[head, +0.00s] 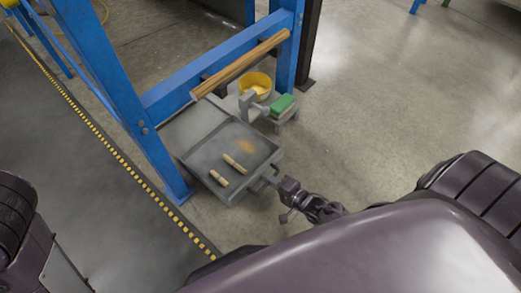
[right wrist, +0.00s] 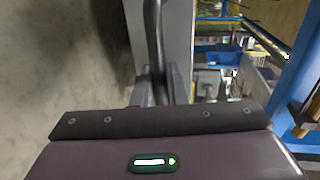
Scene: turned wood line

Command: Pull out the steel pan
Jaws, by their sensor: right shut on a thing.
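The steel pan (head: 218,147) is a grey shallow tray, low under the blue frame, with its near corner outside the frame's post. Two short turned wood pieces (head: 235,163) and a patch of sawdust (head: 246,146) lie in it. My right gripper (head: 272,181) is at the pan's near right side, shut on its handle. In the right wrist view the fingers (right wrist: 160,84) close around a dark bar, with a grey surface beyond. The exact grip is small and partly hidden. My left gripper is out of view.
The blue frame (head: 205,83) stands over the pan, with a long wooden piece (head: 240,65) above. Open concrete floor (head: 390,100) lies to the right.

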